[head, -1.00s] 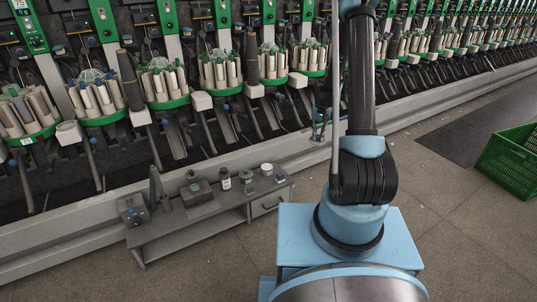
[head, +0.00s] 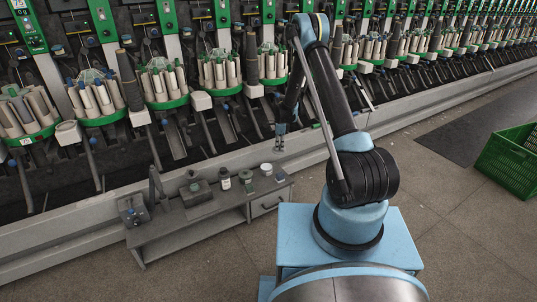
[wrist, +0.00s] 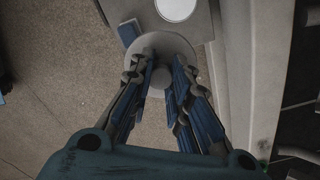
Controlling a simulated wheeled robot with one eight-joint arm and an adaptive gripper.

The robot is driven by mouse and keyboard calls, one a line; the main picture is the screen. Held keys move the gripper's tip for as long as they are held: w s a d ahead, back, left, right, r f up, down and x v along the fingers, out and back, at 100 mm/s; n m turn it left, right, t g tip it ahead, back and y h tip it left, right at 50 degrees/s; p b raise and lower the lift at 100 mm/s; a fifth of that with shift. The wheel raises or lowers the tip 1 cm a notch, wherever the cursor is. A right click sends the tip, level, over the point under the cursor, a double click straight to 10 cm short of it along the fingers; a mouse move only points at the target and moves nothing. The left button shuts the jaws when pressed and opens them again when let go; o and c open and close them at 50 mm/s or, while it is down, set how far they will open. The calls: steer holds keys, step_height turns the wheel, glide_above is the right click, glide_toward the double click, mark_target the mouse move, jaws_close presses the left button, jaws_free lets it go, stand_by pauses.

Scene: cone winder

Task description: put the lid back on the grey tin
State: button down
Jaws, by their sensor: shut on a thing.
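In the wrist view my gripper (wrist: 161,72) is closed around the knob of a round grey lid (wrist: 182,44). The lid's disc lies beyond the fingertips. In the head view my gripper (head: 280,137) hangs above the right end of the low bench, and the lid is too small to make out there. A small grey tin (head: 246,177) appears to stand on the bench, to the left of and below my gripper in the picture. Its opening is not clear at this size.
The grey bench (head: 205,209) also holds a white-topped round container (head: 266,168), a white bottle (head: 225,179) and a dark block (head: 196,193). A white disc (wrist: 176,8) shows past the lid. The winder's rail (head: 310,146) runs close behind. Open floor lies in front.

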steer(key=shift+w+a+f+m, duration=0.15)
steer(key=shift+a+f+m, duration=0.95)
steer(key=shift+f, duration=0.9)
steer(key=shift+w+a+f+m, duration=0.1)
steer(key=shift+a+f+m, duration=0.75)
steer(key=shift+a+f, duration=0.85)
steer(key=shift+w+a+f+m, duration=0.15)
steer(key=shift+a+f+m, duration=0.75)
steer(key=shift+f, duration=1.45)
steer(key=shift+d, duration=0.1)
steer(key=shift+s, duration=0.1)
steer(key=shift+f, duration=0.1)
steer(key=c, duration=1.4)
jaws_free()
steer(key=shift+c, duration=0.2)
steer(key=shift+o, duration=0.6)
